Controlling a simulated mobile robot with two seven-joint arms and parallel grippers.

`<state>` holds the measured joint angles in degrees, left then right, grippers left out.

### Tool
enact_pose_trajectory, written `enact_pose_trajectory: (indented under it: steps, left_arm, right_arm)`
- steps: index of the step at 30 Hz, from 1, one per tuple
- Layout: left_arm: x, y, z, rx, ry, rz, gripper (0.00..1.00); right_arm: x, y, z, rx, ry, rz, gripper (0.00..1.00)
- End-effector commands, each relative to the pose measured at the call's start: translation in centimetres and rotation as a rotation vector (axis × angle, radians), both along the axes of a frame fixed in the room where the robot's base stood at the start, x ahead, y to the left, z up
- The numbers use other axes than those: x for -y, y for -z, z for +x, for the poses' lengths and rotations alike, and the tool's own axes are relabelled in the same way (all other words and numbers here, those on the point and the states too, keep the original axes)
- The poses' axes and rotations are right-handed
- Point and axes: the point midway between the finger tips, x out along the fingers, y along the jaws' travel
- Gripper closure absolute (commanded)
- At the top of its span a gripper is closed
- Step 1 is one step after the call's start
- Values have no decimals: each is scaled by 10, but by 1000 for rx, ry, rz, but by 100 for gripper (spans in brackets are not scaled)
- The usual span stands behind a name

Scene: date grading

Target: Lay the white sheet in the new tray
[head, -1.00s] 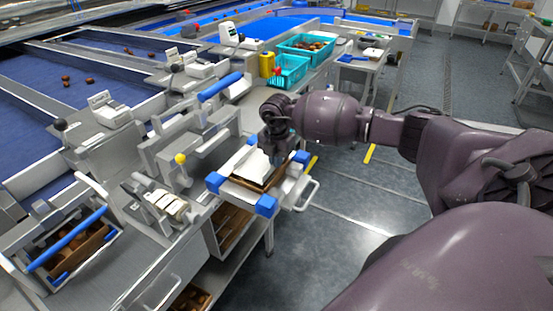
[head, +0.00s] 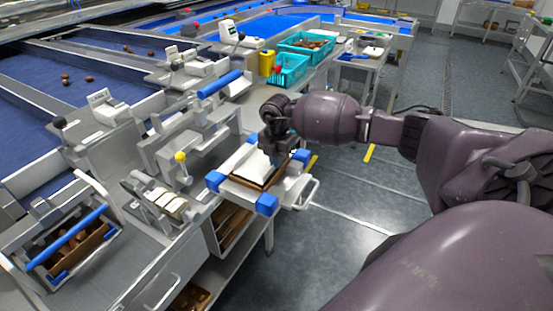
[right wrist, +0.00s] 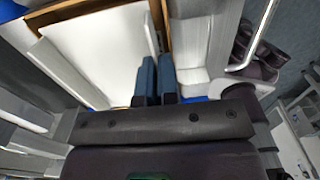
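The white sheet (head: 254,167) lies nearly flat in the brown tray (head: 237,180), which sits in a metal holder with blue corner blocks. In the right wrist view the sheet (right wrist: 95,50) fills much of the upper left, with the tray's brown rim (right wrist: 166,14) beyond it. My right gripper (head: 277,156) is over the tray's right side. In the right wrist view its blue fingers (right wrist: 157,80) are close together at the sheet's right edge, which runs in between them. The fingertips' contact is partly hidden. My left gripper is not in view.
A grading bench with metal fixtures and a yellow knob (head: 181,157) stands left of the tray. A box of dates with a blue handle (head: 66,240) is at lower left. Teal crates (head: 290,72) stand behind. Open floor (head: 345,235) lies to the right.

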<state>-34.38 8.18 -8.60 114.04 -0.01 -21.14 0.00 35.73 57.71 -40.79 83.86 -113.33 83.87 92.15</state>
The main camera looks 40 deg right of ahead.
Motion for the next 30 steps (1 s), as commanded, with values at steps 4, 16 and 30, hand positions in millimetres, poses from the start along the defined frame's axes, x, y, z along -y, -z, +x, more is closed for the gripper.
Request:
enact_pose_trajectory:
  steps: [4, 16, 30]
  left_arm:
    - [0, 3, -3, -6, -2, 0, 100]
    - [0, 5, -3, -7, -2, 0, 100]
    - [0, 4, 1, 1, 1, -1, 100]
  right_arm:
    - [0, 2, 0, 0, 0, 0, 100]
    - [0, 7, 0, 0, 0, 0, 100]
    - [0, 9, 0, 0, 0, 0, 68]
